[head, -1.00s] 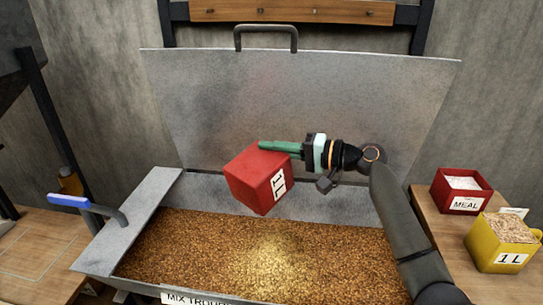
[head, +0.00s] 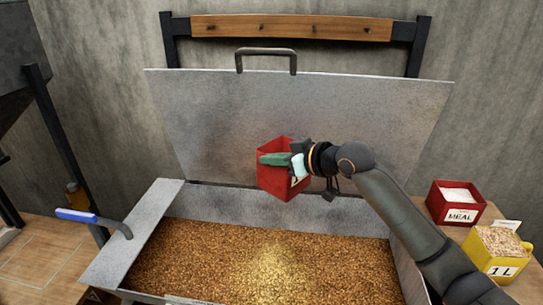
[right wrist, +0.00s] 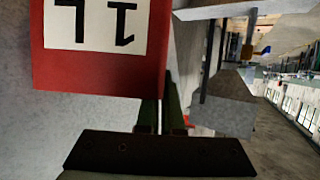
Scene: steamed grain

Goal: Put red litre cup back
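The red litre cup (head: 272,181) is held in the air above the back part of the mix trough, in front of the raised grey lid. My right gripper (head: 274,159) is shut on the cup's wall, its green fingers crossing the upper part of the cup. The cup looks nearly upright, and its inside is mostly hidden. In the right wrist view the cup (right wrist: 95,80) fills the upper left with its white "1L" label upside down, and the gripper fingers (right wrist: 160,115) meet its edge. My left gripper is not in view.
The trough (head: 110,250) holds golden grain. Its lid (head: 330,115) stands open behind. On the wooden table at right are a red MEAL box (head: 457,215) with white contents and a yellow 1L cup (head: 497,266) full of flakes. A blue-handled tool (head: 77,215) sits at left.

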